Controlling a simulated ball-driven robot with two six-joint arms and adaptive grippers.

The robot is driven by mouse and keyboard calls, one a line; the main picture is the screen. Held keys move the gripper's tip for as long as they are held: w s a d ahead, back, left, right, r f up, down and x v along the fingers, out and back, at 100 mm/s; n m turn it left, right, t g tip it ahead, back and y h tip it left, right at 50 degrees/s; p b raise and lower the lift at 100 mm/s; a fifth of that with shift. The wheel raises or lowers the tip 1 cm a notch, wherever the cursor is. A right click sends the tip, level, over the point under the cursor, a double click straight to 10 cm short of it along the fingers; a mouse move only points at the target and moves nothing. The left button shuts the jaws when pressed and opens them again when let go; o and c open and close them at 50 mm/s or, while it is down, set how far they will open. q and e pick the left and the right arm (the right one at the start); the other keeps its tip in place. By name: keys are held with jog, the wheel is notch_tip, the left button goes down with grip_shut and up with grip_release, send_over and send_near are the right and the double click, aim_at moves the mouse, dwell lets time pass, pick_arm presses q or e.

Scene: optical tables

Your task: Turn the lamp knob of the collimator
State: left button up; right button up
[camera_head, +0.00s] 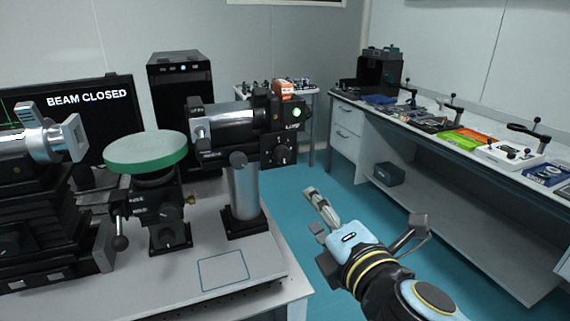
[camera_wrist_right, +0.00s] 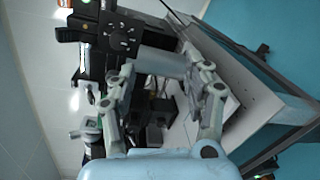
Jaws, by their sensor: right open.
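The collimator (camera_head: 232,122) is a silver barrel with black ends, held level on a grey post (camera_head: 244,188) on the table at left. Its black lamp box at the right end carries a round dark knob (camera_head: 283,155) with pale marks around it and a lit spot above. In the right wrist view the knob (camera_wrist_right: 122,37) shows at the upper left. My right gripper (camera_head: 314,210) is open and empty, to the right of and below the knob, apart from it. In the wrist view the post (camera_wrist_right: 165,62) shows beyond my open fingers (camera_wrist_right: 165,78). My left gripper is not in view.
A screen (camera_head: 85,100) reads "BEAM CLOSED". A side bench (camera_head: 450,130) with tools runs along the right. Blue floor (camera_head: 335,175) lies open between.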

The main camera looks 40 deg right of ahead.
aim_at(284, 157)
notch_tip(284, 157, up, 5)
jog(key=a+n+t, duration=0.2)
jog(key=n, duration=0.2)
jog(key=shift+m, duration=0.3)
jog(key=p+x, duration=0.3)
jog(key=x, duration=0.7)
jog(key=shift+f, duration=0.1)
jog(key=shift+w+d+f+p, duration=0.2)
jog(key=shift+w+p, duration=0.1)
jog(key=shift+w, duration=0.3)
jog(key=shift+r, duration=0.1)
grip_shut()
